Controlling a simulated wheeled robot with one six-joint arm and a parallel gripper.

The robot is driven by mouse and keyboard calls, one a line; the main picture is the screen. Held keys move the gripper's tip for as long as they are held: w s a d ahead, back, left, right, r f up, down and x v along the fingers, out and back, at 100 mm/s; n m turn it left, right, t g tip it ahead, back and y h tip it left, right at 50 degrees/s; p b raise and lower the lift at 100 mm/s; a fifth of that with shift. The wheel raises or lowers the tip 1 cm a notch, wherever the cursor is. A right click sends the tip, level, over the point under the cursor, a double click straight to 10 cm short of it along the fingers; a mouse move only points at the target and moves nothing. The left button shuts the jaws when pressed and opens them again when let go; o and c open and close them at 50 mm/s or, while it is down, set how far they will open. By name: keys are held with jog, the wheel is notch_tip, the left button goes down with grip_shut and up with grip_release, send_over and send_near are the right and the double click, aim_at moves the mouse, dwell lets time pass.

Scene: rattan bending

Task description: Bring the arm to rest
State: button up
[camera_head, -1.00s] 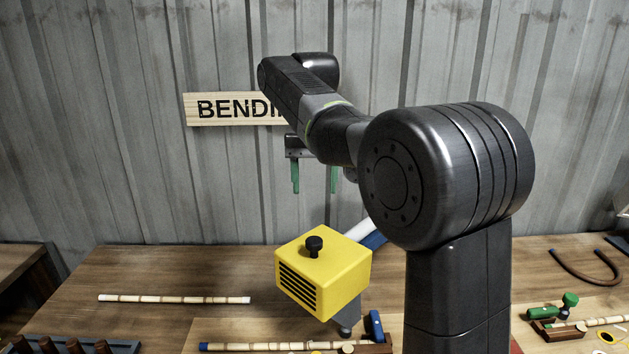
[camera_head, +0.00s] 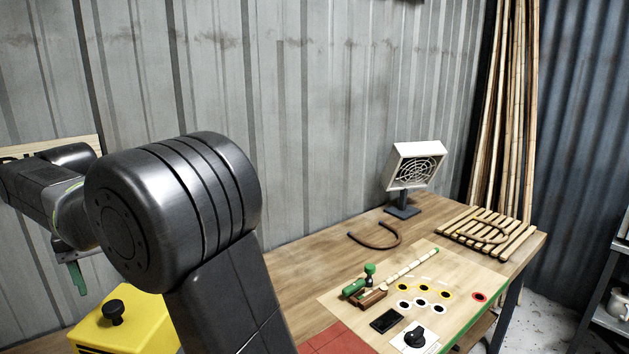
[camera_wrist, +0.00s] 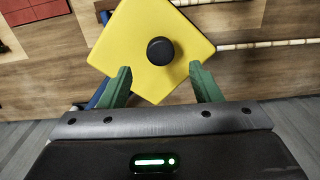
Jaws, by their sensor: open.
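My gripper shows in the wrist view (camera_wrist: 160,88) with its two green fingers spread wide and nothing between them. In the head view a green finger (camera_head: 77,277) hangs at the left edge, and the rest of the gripper is partly hidden by my arm. Below the fingers stands a yellow box with a black knob (camera_head: 113,312). In the wrist view the yellow box (camera_wrist: 122,45) lies beyond the fingers, and they look apart from it. My arm is raised and bent over the bench.
The wooden bench (camera_head: 300,268) holds a curved rattan piece (camera_head: 375,243), a board with a green clamp (camera_head: 353,288), and a slatted rack (camera_head: 480,233). A white fan (camera_head: 415,165) stands at the back. Tall poles (camera_head: 505,110) lean in the corner. Space above the bench is clear.

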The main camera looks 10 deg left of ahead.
aim_at(115, 305)
notch_tip(115, 305, down, 6)
jog(key=shift+d+f+p, duration=0.1)
jog(key=shift+f+p, duration=0.15)
jog(key=shift+p, duration=0.1)
jog(key=shift+d, duration=0.15)
jog(key=shift+r, duration=0.1)
